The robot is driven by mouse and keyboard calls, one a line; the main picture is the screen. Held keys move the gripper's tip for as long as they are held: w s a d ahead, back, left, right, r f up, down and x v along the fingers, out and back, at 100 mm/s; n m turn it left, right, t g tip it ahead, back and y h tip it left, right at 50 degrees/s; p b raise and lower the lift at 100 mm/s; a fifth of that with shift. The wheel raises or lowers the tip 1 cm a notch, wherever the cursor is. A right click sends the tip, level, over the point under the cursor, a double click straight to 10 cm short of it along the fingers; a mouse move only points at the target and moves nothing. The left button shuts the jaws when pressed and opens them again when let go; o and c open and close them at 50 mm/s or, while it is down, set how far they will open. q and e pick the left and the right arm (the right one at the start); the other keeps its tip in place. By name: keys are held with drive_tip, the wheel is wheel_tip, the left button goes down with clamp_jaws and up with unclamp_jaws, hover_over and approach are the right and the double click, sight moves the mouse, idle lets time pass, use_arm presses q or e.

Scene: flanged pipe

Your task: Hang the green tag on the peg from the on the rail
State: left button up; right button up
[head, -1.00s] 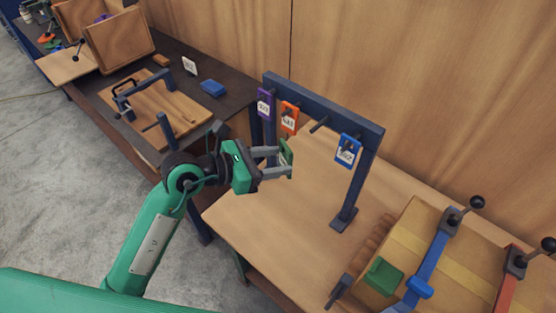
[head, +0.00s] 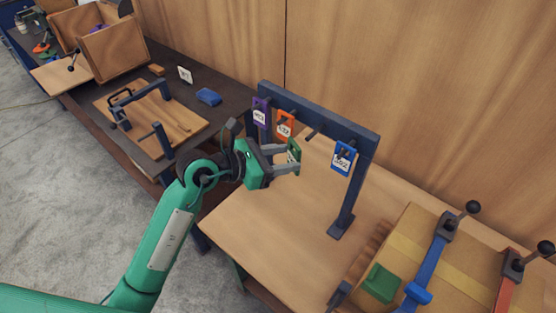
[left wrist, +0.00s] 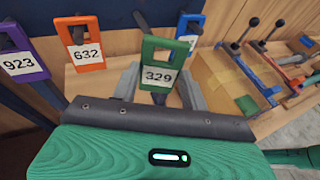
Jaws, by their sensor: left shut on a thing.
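The green tag (head: 294,150) is held upright in my left gripper (head: 286,160), just in front of the rail. In the left wrist view the tag (left wrist: 157,76) reads 329, has an opening at its top, and stands between the fingers. The dark blue rail (head: 335,121) carries a purple tag (head: 260,114), an orange tag (head: 286,126) and a blue tag (head: 343,160). A bare peg (head: 313,134) sticks out between orange and blue. In the left wrist view a dark peg (left wrist: 140,19) shows at the green tag's top; I cannot tell whether it enters the opening. My right gripper is out of view.
The rail stands on a light wooden table (head: 270,225) against a wooden wall. A box with a blue clamp (head: 430,265) and a green block (head: 382,283) is at the lower right. A dark bench with a wooden board (head: 180,118) and a blue block (head: 208,96) lies left.

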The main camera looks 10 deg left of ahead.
sight(288, 148)
use_arm(q)
drive_tip(key=shift+w+d+f, duration=0.1)
drive_tip(key=shift+w+d, duration=0.55)
drive_tip(key=shift+w, duration=0.35)
drive_tip(key=shift+w+d, duration=0.65)
drive_tip(key=shift+w, duration=0.3)
drive_tip(key=shift+w+d+f+b, duration=0.1)
drive_tip(key=shift+w+d+b, duration=0.25)
drive_tip(key=shift+w, duration=0.25)
drive_tip(key=shift+w+d+f+b, duration=0.1)
drive_tip(key=shift+w+d+b, duration=0.1)
drive_tip(key=shift+w+d, duration=0.3)
drive_tip(key=shift+w, duration=0.1)
drive_tip(key=shift+a, duration=0.1)
drive_tip(key=o, duration=1.1)
drive_tip(key=shift+f, duration=0.15)
drive_tip(key=f, duration=0.1)
drive_tip(key=f+b, duration=0.1)
drive_tip(key=s+b, duration=0.1)
drive_tip(key=shift+a+f, duration=0.35)
drive_tip(key=shift+f, duration=0.05)
